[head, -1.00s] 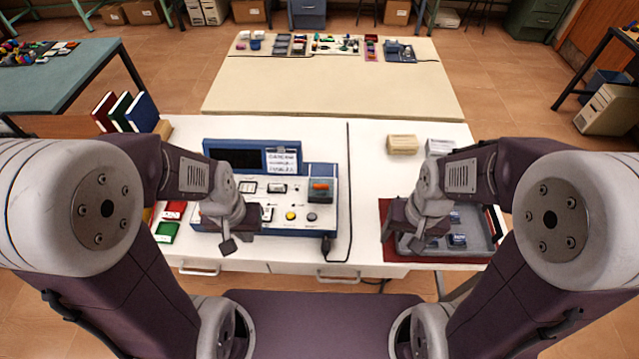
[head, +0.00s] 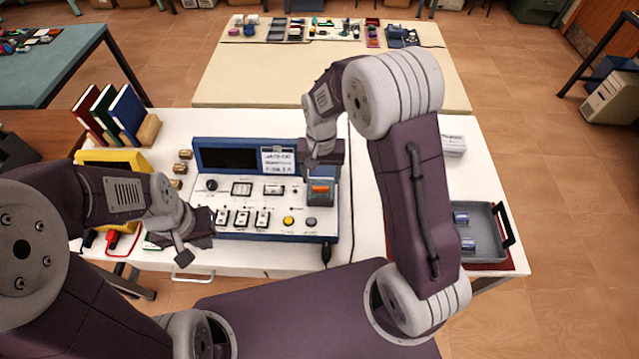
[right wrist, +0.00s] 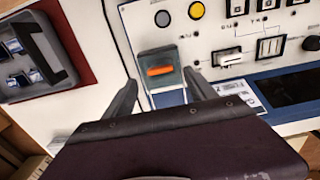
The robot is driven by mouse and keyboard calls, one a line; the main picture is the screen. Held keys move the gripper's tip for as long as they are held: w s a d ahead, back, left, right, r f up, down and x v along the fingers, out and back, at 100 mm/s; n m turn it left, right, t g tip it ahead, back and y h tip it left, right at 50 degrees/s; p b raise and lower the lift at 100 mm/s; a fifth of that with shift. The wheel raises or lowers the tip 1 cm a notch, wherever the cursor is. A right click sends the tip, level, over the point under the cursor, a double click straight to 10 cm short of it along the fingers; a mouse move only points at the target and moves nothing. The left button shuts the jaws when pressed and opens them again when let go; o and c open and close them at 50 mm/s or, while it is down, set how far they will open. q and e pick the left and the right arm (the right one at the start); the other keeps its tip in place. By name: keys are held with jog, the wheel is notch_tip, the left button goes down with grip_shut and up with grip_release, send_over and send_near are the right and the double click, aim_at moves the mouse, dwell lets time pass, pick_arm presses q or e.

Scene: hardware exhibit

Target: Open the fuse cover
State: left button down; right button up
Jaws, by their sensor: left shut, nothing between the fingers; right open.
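The fuse cover (head: 320,196) is a small grey, see-through box at the right end of the control panel (head: 228,226), with an orange fuse showing through it. It looks closed. In the right wrist view the cover (right wrist: 160,73) lies between the fingertips. My right gripper (head: 322,172) is open at the cover's far side, with its fingers apart; it also shows in the right wrist view (right wrist: 161,80). I cannot tell whether the fingers touch the cover. My left gripper (head: 183,257) is shut and empty near the panel's front left corner.
Switches and yellow and grey buttons (head: 288,221) sit left of the cover. A grey tray (head: 486,252) with blue-white parts lies at the right. Books (head: 128,112) and a yellow device (head: 112,158) stand at the left. The white table between panel and tray is partly hidden by my right arm.

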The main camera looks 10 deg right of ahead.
aim_at(321, 187)
jog(key=shift+f, duration=2.35)
grip_shut()
